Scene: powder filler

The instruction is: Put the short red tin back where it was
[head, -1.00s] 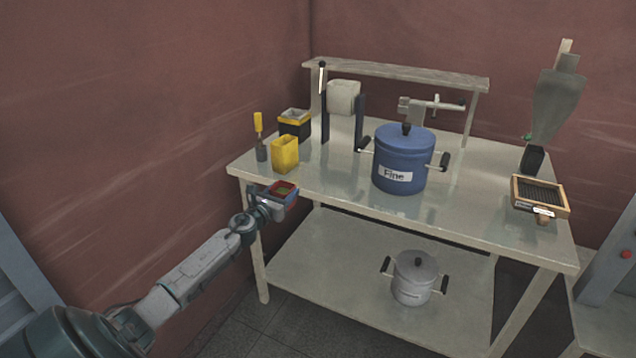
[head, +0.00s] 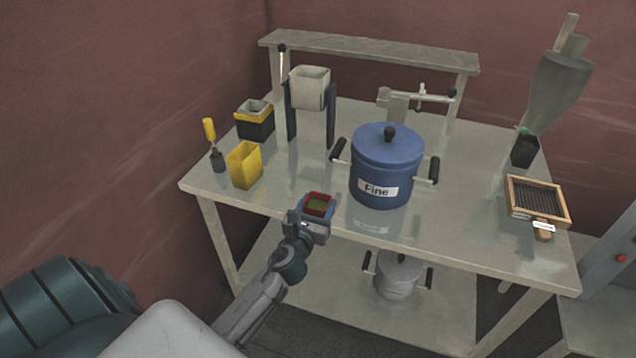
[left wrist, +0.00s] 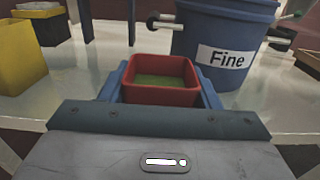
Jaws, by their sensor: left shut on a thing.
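The short red tin (head: 318,200) is a small square open tin with something green inside. My left gripper (head: 316,212) is shut on it and holds it upright at the table's front edge, left of the blue pot. In the left wrist view the red tin (left wrist: 160,92) sits between the blue fingers of the left gripper (left wrist: 161,98). I cannot tell whether its base touches the table. My right gripper is not in view.
A blue pot labelled Fine (head: 385,165) stands just right of the tin. A yellow tin (head: 244,166), a black-and-yellow tin (head: 254,124) and a yellow-handled tool (head: 213,145) stand at the left. A grey pot (head: 398,276) is on the lower shelf. The table's front left is clear.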

